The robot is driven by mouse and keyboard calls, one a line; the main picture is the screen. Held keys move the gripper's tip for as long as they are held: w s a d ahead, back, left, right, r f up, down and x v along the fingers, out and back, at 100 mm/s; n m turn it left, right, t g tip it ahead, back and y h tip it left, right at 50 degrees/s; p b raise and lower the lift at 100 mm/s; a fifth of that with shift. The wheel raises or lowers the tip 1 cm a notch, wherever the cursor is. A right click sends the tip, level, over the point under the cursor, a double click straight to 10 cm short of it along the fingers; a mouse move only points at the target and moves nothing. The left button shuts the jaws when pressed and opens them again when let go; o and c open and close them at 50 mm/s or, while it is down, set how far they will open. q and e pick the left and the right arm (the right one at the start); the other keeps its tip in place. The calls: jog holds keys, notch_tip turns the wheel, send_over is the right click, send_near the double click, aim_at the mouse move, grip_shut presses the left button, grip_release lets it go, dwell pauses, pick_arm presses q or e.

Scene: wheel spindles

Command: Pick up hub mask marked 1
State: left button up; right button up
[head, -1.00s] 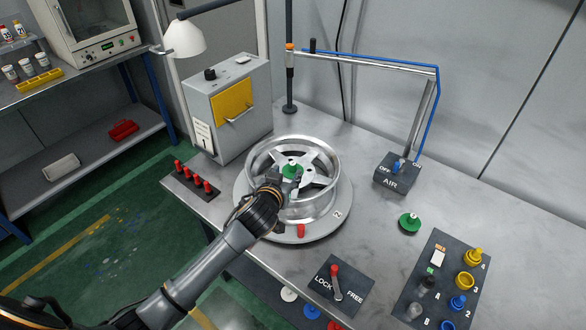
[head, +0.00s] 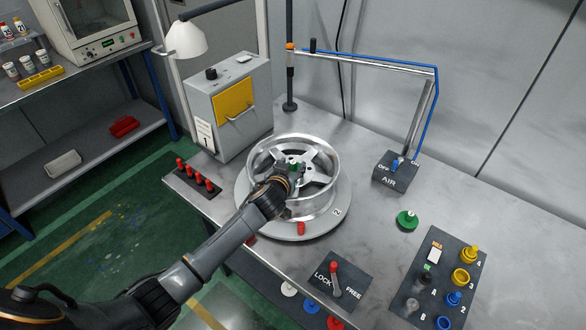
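A green hub mask (head: 293,167) shows at the centre of the silver wheel (head: 330,211), partly hidden by my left gripper. My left gripper (head: 296,171) reaches in over the wheel's hub, with its fingertips at this green mask. I cannot tell whether the fingers are closed on it, and its mark is hidden. A second green hub mask (head: 407,221) lies on the bench to the right of the wheel; its small pale mark is too small to read surely. My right gripper is not in view.
The wheel lies on a round turntable (head: 258,224). A LOCK/FREE lever panel (head: 340,284) is in front. A grey cabinet (head: 204,105) and red pegs (head: 197,179) are at left.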

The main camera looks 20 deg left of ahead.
pick_arm(q)
grip_shut()
jog(key=shift+r, duration=0.1)
